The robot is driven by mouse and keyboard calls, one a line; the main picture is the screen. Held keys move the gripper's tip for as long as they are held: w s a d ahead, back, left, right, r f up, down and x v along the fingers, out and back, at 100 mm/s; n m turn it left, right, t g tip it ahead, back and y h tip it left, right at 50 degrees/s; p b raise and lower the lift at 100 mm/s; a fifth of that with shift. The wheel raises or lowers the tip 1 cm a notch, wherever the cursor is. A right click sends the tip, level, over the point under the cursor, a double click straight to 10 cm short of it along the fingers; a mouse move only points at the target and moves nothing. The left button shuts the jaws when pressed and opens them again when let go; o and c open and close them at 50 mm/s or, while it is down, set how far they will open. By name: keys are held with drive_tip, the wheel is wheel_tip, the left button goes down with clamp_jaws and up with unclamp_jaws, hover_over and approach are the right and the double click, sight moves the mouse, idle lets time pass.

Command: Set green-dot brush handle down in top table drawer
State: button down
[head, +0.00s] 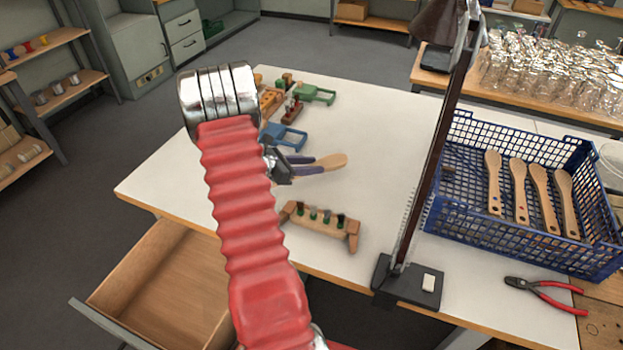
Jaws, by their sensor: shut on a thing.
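My gripper (316,165) shows beyond my red-sleeved arm, above the white tabletop. Its two blue-grey fingers are shut on a pale wooden brush handle (333,160), whose rounded end points right. No green dot can be made out on it, and part of the handle is hidden by the gripper. The table drawer (165,290) is pulled open at the lower left, below the table's front edge. Its visible wooden floor is bare, and my arm covers its right part. The gripper and handle are well above and to the right of the drawer.
A wooden rack with dark tufts (320,220) stands near the table's front edge. Blue and green clamps (285,135) lie behind. A dark upright stand (430,170) rises right of the gripper. A blue crate (470,215) holds several wooden handles. Red-handled pliers (548,293) lie in front.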

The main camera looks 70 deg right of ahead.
sight(310, 182)
drive_tip(key=shift+f, duration=0.35)
drive_tip(key=shift+f, duration=0.1)
drive_tip(key=shift+f, duration=1.8)
drive_tip(key=c, duration=1.2)
unclamp_jaws()
drive_tip(key=shift+w+a, duration=0.1)
drive_tip(key=v, duration=1.2)
